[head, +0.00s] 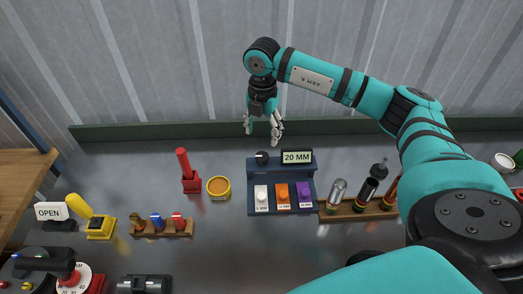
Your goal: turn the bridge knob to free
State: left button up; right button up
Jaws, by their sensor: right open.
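No label reading "bridge" or "free" is legible, so I cannot tell for certain which knob is the bridge knob. A red knob on a white dial (70,278) is at the lower left, its marks only partly readable. A small black knob (262,158) is at the top left of a dark blue panel (253,187). My right gripper (262,135) points down with its fingers apart and empty, just behind and above the black knob in the picture; I see no contact. My left gripper is not in view.
The panel has a "20 MM" display (297,157) and white, orange and purple blocks. A red post (188,172), yellow-rimmed dish (218,187), rack of stamps (160,228) and yellow lever (85,212) stand left. A wooden rack (340,213) holds cylinders right. Metal surface between is bare.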

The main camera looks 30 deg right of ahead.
aim_at(262, 156)
notch_tip(262, 156, down, 9)
jog(key=shift+w+f+p, duration=0.1)
jog(key=shift+f+p, duration=0.1)
jog(key=shift+p, duration=1)
jog(key=shift+f, duration=0.5)
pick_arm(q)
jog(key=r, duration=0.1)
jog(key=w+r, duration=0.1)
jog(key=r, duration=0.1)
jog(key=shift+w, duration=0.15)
pick_arm(e)
jog(key=c, duration=1.2)
